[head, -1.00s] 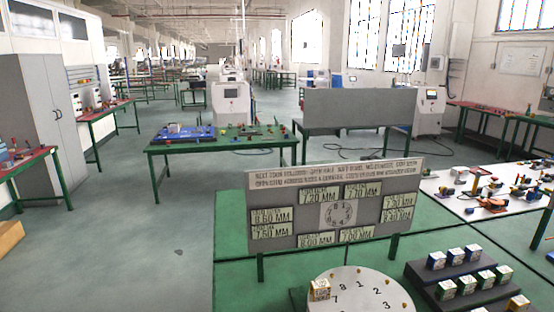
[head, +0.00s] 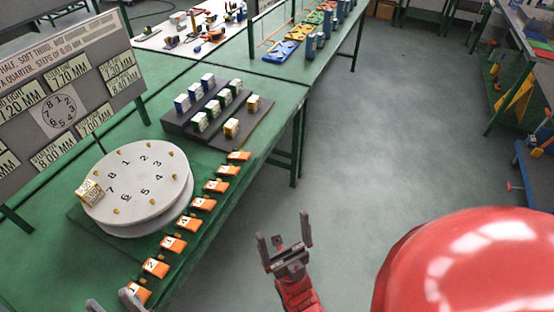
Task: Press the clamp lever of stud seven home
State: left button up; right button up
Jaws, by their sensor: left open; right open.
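A round pale disc (head: 135,210) with numbers around its face lies on the green table. Small brass-coloured studs stand near its rim. A yellow-and-white block (head: 89,192) sits at the left rim, outward of the numbers 7 and 8. I cannot make out a clamp lever on it at this size. My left gripper (head: 115,302) shows only its grey fingertips at the bottom edge, beside the orange tags and apart from the disc. My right gripper (head: 285,242) is open and empty, its fingers pointing up, over the floor right of the table.
Several numbered orange tags (head: 203,205) line the table's right edge, beside the disc. A dark stepped rack (head: 188,128) with several small blocks stands behind. A grey sign board (head: 30,119) stands at the left. The floor (head: 350,145) to the right is clear.

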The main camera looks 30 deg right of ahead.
aim_at(233, 171)
jog(key=z, duration=0.35)
jog(key=i+l+z, duration=0.1)
jog(key=i+l, duration=0.6)
jog(key=l, duration=0.1)
